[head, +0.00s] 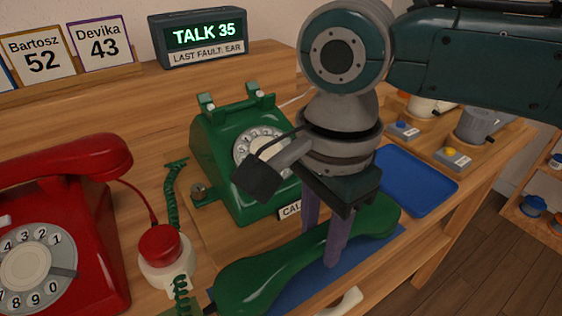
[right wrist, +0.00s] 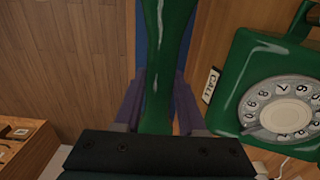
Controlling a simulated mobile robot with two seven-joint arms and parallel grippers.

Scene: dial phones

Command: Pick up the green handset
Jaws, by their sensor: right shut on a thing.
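The green handset (head: 262,277) lies lengthwise along the front of the table, over a blue mat (head: 300,286). My right gripper (head: 328,245) points down with its purple fingers on either side of the handset's narrow middle, shut on it. In the right wrist view the handset (right wrist: 165,60) runs between the two fingers (right wrist: 158,105). I cannot tell whether it is clear of the mat. The green dial phone (head: 225,150) stands behind it with its cradle empty, and also shows in the right wrist view (right wrist: 255,70). My left gripper is not in view.
A red phone (head: 95,225) with its handset on stands at the left. A red-topped white button (head: 165,248) and green coiled cord (head: 172,195) are beside it. A display (head: 200,40) reads "TALK 35". A blue tray (head: 415,180) lies at the right, near the table edge.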

